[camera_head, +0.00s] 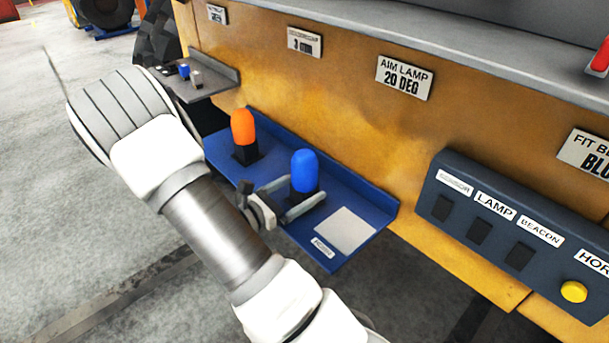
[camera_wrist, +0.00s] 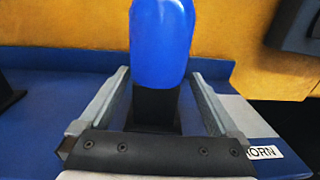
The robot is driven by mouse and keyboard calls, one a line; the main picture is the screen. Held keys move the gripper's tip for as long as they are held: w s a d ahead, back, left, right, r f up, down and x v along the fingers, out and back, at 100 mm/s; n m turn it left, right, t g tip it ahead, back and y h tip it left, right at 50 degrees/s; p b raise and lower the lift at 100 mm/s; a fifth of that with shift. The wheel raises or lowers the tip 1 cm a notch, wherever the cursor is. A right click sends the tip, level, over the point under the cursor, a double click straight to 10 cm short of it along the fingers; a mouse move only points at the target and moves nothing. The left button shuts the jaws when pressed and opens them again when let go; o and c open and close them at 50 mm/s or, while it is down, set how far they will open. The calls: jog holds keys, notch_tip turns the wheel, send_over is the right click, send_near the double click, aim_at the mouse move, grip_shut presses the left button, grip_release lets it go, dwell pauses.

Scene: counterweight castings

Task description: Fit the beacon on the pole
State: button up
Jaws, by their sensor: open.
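A blue beacon (camera_head: 305,171) with a rounded top stands upright on a blue shelf (camera_head: 375,212) in the head view. An orange beacon (camera_head: 243,127) stands upright on a black base to its left. My gripper (camera_head: 297,201) is open at the blue beacon, with its fingers low on either side. In the wrist view the blue beacon (camera_wrist: 161,42) rises on a black stem (camera_wrist: 155,107) between the two open fingers (camera_wrist: 160,95). Gaps show between the stem and each finger. I cannot see the pole in either view.
A pale square pad (camera_head: 345,231) lies on the shelf right of my gripper. A dark control panel (camera_head: 515,220) with switches and a yellow button (camera_head: 573,292) is at right. A small grey shelf (camera_head: 215,80) with small blocks is at upper left. Signs hang on the yellow wall (camera_head: 340,95).

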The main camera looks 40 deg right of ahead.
aim_at(315, 179)
jog(key=d, duration=0.2)
jog(key=d+p, duration=0.1)
jog(key=d, duration=0.1)
jog(key=shift+w+d, duration=0.1)
jog(key=shift+w, duration=0.15)
grip_shut()
